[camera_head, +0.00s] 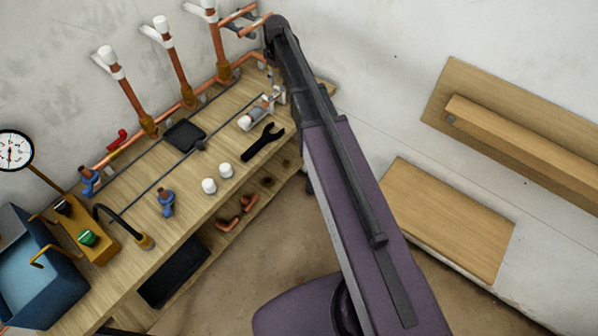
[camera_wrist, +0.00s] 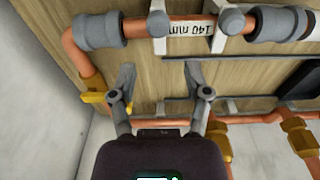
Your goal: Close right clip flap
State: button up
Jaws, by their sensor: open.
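In the wrist view a horizontal copper pipe (camera_wrist: 185,28) runs across the wooden board. Two grey clips sit on it, a left-hand clip (camera_wrist: 158,24) and a right-hand clip (camera_wrist: 232,22), with an upside-down "140 mm" label (camera_wrist: 190,29) between them. I cannot tell which one the task calls right, nor clearly how far each flap is folded. My gripper (camera_wrist: 164,84) is open and empty, its two grey fingers apart, below the pipe and touching no clip that I can see. In the head view my arm hides most of the gripper.
A grey pipe collar (camera_wrist: 98,31) and yellow valve part (camera_wrist: 95,98) are left of my fingers. Brass fittings (camera_wrist: 300,137) are at lower right. In the head view the wooden bench (camera_head: 135,200) holds several tools and fittings; a wooden shelf (camera_head: 525,140) is on the right wall.

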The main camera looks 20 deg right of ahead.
aim_at(276, 87)
jog(key=shift+w+a+r+g, duration=0.1)
jog(key=shift+w+a+g, duration=0.05)
jog(key=shift+w+g, duration=0.2)
jog(key=shift+s+r+h+p, duration=0.1)
jog(key=shift+r+h+p, duration=0.2)
jog(key=shift+p, duration=0.1)
notch_tip(276, 87, up, 13)
jog(key=p, duration=1.3)
jog(key=s+f+m+b, duration=0.7)
jog(key=s+f+b, duration=2.2)
jog(key=f+b, duration=0.3)
jog(key=shift+s, duration=0.4)
jog(key=shift+r, duration=0.15)
notch_tip(276, 87, up, 16)
jog(key=p, duration=1.6)
